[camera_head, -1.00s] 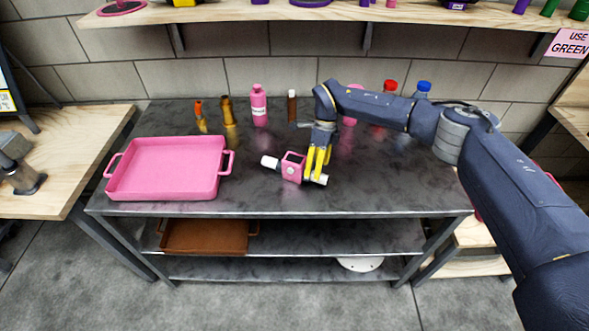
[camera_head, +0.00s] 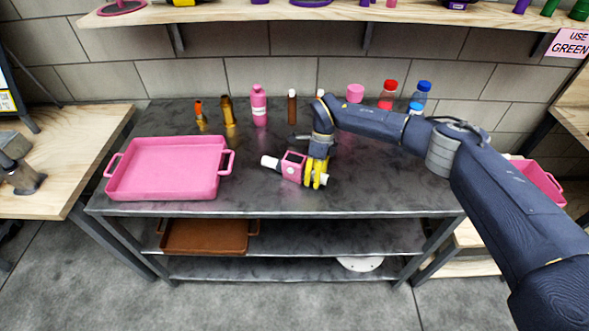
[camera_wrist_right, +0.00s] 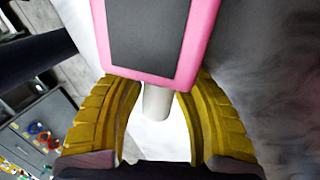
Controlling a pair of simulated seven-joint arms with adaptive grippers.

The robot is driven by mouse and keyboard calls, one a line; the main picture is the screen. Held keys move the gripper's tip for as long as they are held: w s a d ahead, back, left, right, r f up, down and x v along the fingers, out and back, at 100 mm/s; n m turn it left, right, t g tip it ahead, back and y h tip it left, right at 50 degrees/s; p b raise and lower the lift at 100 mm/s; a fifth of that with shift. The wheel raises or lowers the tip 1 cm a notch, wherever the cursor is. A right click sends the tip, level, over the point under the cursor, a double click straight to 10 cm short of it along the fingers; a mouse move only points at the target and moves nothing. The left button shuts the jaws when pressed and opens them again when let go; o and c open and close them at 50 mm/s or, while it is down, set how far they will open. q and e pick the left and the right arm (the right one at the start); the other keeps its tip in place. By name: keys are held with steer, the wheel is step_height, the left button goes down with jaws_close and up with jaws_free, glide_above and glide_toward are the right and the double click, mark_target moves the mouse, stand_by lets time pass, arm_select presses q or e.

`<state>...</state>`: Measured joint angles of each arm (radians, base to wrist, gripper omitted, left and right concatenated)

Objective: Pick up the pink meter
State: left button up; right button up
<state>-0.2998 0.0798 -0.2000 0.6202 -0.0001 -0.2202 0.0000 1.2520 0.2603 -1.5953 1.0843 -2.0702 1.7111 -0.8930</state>
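The pink meter (camera_head: 292,167) lies on the dark metal table, a boxy pink body with a white end at its left and another at its right. My right gripper (camera_head: 314,183) is at the meter's right end, with its yellow fingers pointing down. The right wrist view shows the meter's dark screen in a pink frame (camera_wrist_right: 155,76) and a pale stem (camera_wrist_right: 157,102) between the fingers of my right gripper (camera_wrist_right: 160,100). Narrow gaps show beside the stem, so the fingers look open around it. My left gripper is out of view.
A pink tray (camera_head: 168,193) stands at the table's left. Several bottles line the back, including a pink one (camera_head: 259,106), a red-capped one (camera_head: 387,97) and a blue-capped one (camera_head: 421,95). A brown tray (camera_head: 205,237) is on the shelf below. The table front is clear.

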jaws_close()
steer(key=shift+r, duration=0.15)
step_height(320, 180, up, 20)
stand_by(0.6)
stand_by(0.3)
steer(key=shift+f, duration=0.2)
stand_by(0.3)
steer(key=shift+f, duration=9.9)
